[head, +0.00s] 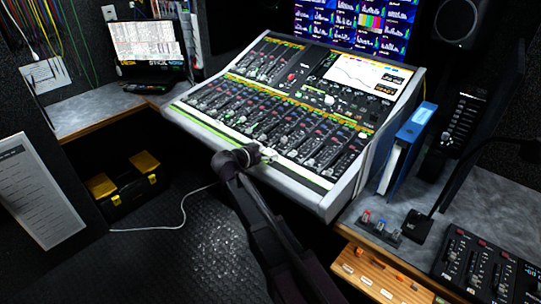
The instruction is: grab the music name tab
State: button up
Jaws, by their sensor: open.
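My arm reaches up from the bottom of the head view. My gripper (267,153) is open at the front edge of the mixing console (180,112), over its lower faders. The gripper is small and dark here, and I see nothing held in it. I cannot tell whether it touches the console. No tab with a readable "music" label shows. Small pale labels, too small to read, sit on the front of a wooden strip (385,275) at the lower right. The gripper is well to the left of and above that strip in the picture.
Blue and white binders (408,150) stand right of the console. Small red and blue pieces (366,217), a desk microphone (418,225) and a smaller control panel (478,270) are on the right counter. A yellow-and-black toolbox (122,188) and white cable (183,208) are at lower left.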

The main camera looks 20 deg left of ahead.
jog(key=shift+x, duration=1.05)
jog(key=shift+a, duration=0.1)
jog(key=c, duration=1)
